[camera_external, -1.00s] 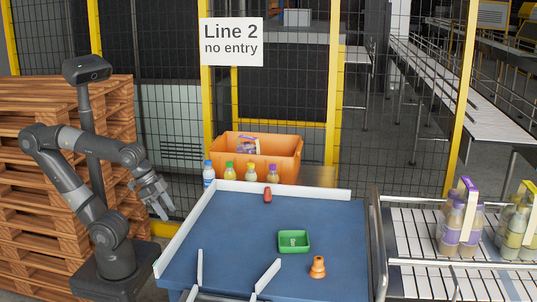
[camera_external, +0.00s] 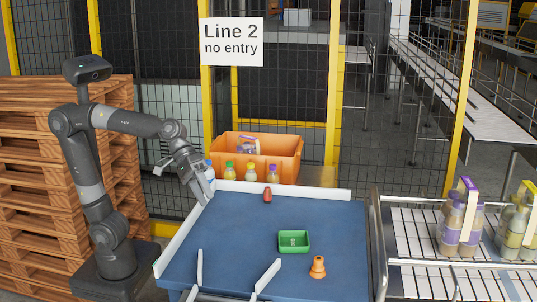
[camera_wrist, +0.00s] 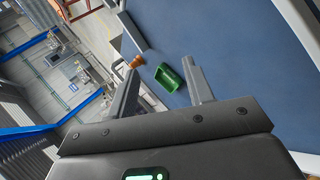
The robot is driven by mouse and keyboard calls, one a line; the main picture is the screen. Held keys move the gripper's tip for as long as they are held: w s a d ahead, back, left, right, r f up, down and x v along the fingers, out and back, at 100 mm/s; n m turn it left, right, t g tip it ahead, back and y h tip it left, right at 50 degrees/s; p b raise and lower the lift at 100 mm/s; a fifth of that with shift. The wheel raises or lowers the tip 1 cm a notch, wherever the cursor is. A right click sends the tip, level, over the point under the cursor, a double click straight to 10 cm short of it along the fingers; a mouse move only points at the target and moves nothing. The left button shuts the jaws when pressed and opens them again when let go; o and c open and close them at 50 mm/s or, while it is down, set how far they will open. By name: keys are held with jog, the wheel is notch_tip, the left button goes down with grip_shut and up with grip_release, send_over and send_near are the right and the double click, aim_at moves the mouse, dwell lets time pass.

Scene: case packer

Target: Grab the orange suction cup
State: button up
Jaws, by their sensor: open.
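The orange suction cup (camera_external: 317,267) stands upright on the blue table near its front right. It also shows in the wrist view (camera_wrist: 137,62), small and far off, beside the tip of the left finger. My gripper (camera_external: 207,198) is above the left edge of the table, well away from the suction cup. In the wrist view my gripper (camera_wrist: 158,85) has its two fingers spread, with nothing held between them. The green tray (camera_external: 294,231) lies between my gripper and the suction cup and shows in the wrist view (camera_wrist: 167,78).
A small red object (camera_external: 267,195) lies near the back of the blue table (camera_external: 235,235). Low white walls (camera_external: 180,240) edge the table, and white guides (camera_external: 267,276) stand at its front. Several bottles (camera_external: 251,172) stand behind it, before an orange crate (camera_external: 285,150). The table's middle is clear.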

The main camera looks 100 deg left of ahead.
jog(key=w+d+f+n+t+h, duration=0.1)
jog(key=w+d+f+n+t, duration=0.15)
jog(key=w+n, duration=0.9)
jog(key=w+d+f+n+t+h, duration=0.1)
jog(key=w+d+f+n+t, duration=0.15)
jog(key=w+n, duration=0.9)
jog(key=m+g, duration=0.1)
jog(key=m, duration=0.2)
send_near(323, 273)
jog(key=shift+s+a+r, duration=0.1)
jog(key=shift+s+r, duration=0.05)
jog(key=shift+r, duration=0.4)
jog(key=shift+s+a+r, duration=0.1)
jog(key=shift+r, duration=0.4)
jog(key=shift+w+d+f, duration=0.25)
jog(key=shift+f, duration=0.2)
jog(key=shift+x, duration=4.95)
jog(key=shift+r, duration=0.1)
jog(key=shift+c, duration=0.5)
grip_shut()
